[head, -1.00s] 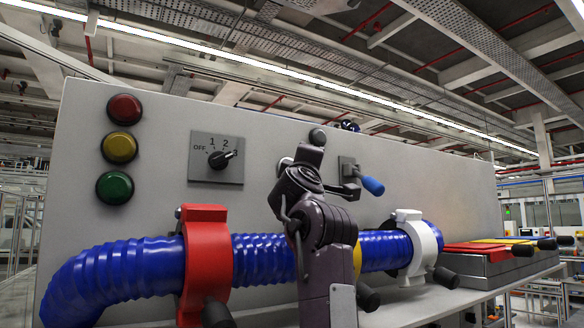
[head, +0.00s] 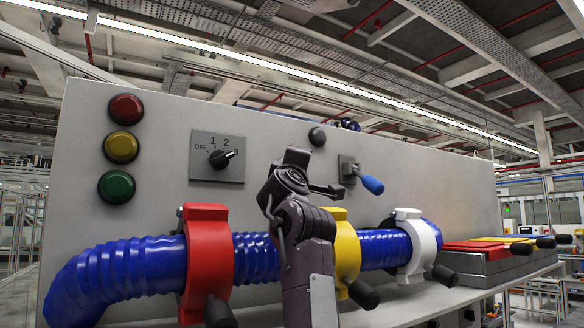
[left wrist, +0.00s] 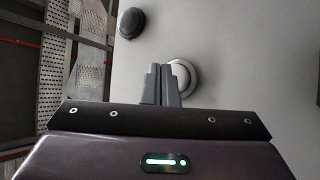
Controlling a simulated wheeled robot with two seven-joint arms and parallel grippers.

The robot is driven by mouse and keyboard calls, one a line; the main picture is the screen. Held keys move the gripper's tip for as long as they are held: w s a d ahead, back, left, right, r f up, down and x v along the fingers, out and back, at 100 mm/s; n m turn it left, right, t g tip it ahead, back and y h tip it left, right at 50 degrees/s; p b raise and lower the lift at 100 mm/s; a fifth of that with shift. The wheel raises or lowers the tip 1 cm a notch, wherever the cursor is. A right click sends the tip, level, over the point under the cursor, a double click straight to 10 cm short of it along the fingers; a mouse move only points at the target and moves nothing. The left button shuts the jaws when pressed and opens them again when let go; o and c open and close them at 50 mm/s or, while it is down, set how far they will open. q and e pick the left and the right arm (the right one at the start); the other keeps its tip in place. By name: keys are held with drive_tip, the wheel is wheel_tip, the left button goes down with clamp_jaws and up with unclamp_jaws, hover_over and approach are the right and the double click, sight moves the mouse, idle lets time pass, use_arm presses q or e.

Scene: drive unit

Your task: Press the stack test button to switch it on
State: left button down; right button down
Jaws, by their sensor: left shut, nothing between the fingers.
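A white round button (left wrist: 184,77) is on the grey panel (left wrist: 245,50) in the left wrist view. No label shows, so I cannot tell whether it is the stack test button. My left gripper (left wrist: 161,84) is shut and empty. Its fingertips overlap the button's left side; I cannot tell whether they touch it. In the head view my left gripper (head: 297,157) is in front of the panel and hides this button. A black round button (head: 317,136) is to its upper right; it also shows in the left wrist view (left wrist: 131,23). My right gripper is out of view.
A rotary switch (head: 220,158) and red (head: 125,108), yellow (head: 121,147) and green (head: 116,187) round lamps or buttons are left on the panel. A blue-handled lever (head: 372,185) is close right. A blue hose (head: 110,272) with clamps runs below.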

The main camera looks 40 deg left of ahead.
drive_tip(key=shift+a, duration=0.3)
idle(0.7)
use_arm(q)
drive_tip(key=shift+a, duration=0.2)
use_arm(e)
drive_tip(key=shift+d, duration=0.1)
use_arm(q)
drive_tip(key=shift+w+a, duration=0.15)
drive_tip(key=shift+a, duration=0.1)
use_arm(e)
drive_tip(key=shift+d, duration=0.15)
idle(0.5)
use_arm(q)
drive_tip(key=shift+w+a, duration=0.15)
drive_tip(key=shift+a, duration=0.3)
idle(0.4)
drive_tip(key=shift+d, duration=0.1)
drive_tip(key=shift+s+d+b, duration=0.3)
drive_tip(key=shift+d, duration=0.3)
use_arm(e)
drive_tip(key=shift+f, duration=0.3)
use_arm(q)
drive_tip(key=shift+d, duration=0.1)
